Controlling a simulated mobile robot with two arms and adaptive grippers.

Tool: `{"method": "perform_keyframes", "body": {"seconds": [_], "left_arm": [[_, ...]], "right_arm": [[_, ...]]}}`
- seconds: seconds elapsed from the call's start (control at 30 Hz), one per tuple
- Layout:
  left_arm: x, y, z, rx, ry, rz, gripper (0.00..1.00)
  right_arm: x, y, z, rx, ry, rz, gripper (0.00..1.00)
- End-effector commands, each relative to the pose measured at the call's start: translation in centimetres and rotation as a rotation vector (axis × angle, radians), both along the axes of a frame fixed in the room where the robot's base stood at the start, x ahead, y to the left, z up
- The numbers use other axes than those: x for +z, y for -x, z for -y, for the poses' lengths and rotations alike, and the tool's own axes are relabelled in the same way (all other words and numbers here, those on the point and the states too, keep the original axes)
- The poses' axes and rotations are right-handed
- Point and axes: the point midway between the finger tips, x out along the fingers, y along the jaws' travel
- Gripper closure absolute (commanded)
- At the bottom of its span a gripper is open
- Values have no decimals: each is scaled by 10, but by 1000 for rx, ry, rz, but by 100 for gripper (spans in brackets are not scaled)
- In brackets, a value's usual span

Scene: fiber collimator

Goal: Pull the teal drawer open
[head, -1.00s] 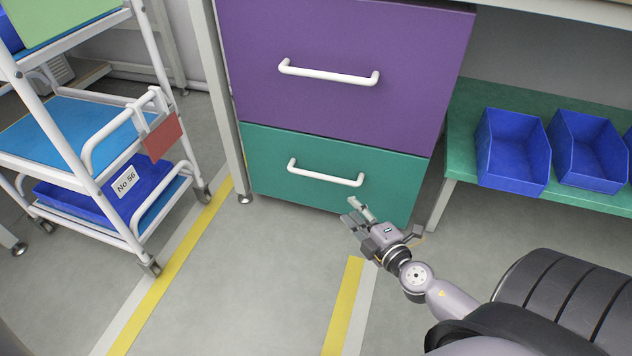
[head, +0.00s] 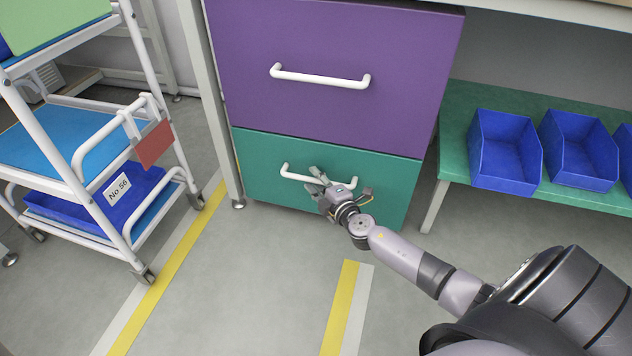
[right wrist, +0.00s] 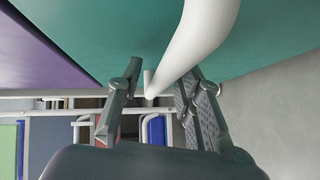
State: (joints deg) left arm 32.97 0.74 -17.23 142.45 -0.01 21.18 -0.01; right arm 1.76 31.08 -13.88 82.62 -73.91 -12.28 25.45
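The teal drawer (head: 262,170) is closed, below the purple drawer. Its white handle (head: 293,175) runs across its front, with the right part hidden behind my gripper. My right gripper (head: 317,181) is at the handle's middle to right part, in front of the drawer face. In the right wrist view my gripper (right wrist: 160,78) has its fingers apart, and the white handle (right wrist: 195,45) reaches into the space between them. I cannot tell whether the fingers touch the handle. The teal front (right wrist: 110,30) fills the top of that view. My left gripper is not in view.
The purple drawer (head: 330,40) with its own white handle (head: 320,76) is above. A white trolley (head: 100,200) stands at the left. Blue bins (head: 503,165) sit on a green shelf (head: 455,135) at the right. The floor (head: 250,270) before the drawer is clear.

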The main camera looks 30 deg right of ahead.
Motion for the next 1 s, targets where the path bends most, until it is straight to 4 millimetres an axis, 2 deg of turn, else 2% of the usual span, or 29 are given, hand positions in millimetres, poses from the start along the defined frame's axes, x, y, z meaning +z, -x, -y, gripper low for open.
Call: {"method": "perform_keyframes", "body": {"seconds": [0.27, 0.77, 1.0], "left_arm": [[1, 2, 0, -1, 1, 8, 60], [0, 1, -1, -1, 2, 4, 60], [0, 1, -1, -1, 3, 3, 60]], "right_arm": [[0, -1, 0, 0, -1, 0, 67], [0, -1, 0, 0, -1, 0, 100], [0, -1, 0, 0, -1, 0, 100]]}}
